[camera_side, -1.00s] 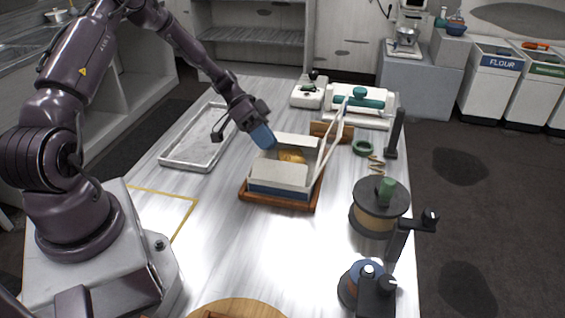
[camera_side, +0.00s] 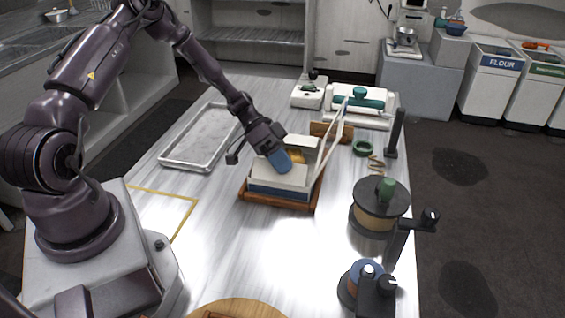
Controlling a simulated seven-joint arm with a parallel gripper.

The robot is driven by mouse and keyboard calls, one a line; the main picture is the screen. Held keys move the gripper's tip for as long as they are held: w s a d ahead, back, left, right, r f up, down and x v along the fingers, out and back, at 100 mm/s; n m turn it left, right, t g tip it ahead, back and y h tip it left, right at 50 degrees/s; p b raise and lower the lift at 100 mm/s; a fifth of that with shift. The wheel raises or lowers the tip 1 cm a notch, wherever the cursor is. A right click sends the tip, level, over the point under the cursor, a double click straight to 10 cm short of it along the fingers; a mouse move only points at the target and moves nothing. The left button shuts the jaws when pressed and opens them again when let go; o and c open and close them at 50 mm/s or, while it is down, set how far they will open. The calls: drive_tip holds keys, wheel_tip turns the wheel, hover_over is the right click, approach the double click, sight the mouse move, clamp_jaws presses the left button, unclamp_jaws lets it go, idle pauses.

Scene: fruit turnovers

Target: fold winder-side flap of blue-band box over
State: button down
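The blue-band box (camera_side: 278,191) sits on a brown wooden tray (camera_side: 262,199) in the middle of the table. Its tall lid panel (camera_side: 329,150) stands up, tilted, on the right side. A pale flap at the near end (camera_side: 268,177) and one at the far end (camera_side: 300,141) show. A golden pastry (camera_side: 297,156) is partly visible inside. My gripper (camera_side: 281,160) has blue fingertips that appear together as one block with no gap. They are over the box, at the near flap's upper edge; whether they touch it I cannot tell.
A drum winder (camera_side: 379,212) with a green knob stands right of the box, with a dark post and crank (camera_side: 412,233) nearby. A metal tray (camera_side: 199,140) lies to the left. A green tape ring (camera_side: 363,148) and a rolling device (camera_side: 360,100) are behind.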

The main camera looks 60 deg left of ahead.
drive_tip(key=shift+w+a+f+n+g+h, duration=0.2)
drive_tip(key=shift+n+g+h, duration=0.15)
drive_tip(key=shift+h, duration=0.2)
drive_tip(key=shift+w+a+f+n+g+h, duration=0.2)
drive_tip(key=shift+n+g+h, duration=0.15)
drive_tip(key=shift+h, duration=0.2)
drive_tip(key=c, duration=1.4)
unclamp_jaws()
drive_tip(key=shift+o, duration=0.2)
drive_tip(key=v, duration=1.3)
drive_tip(key=shift+d, duration=0.1)
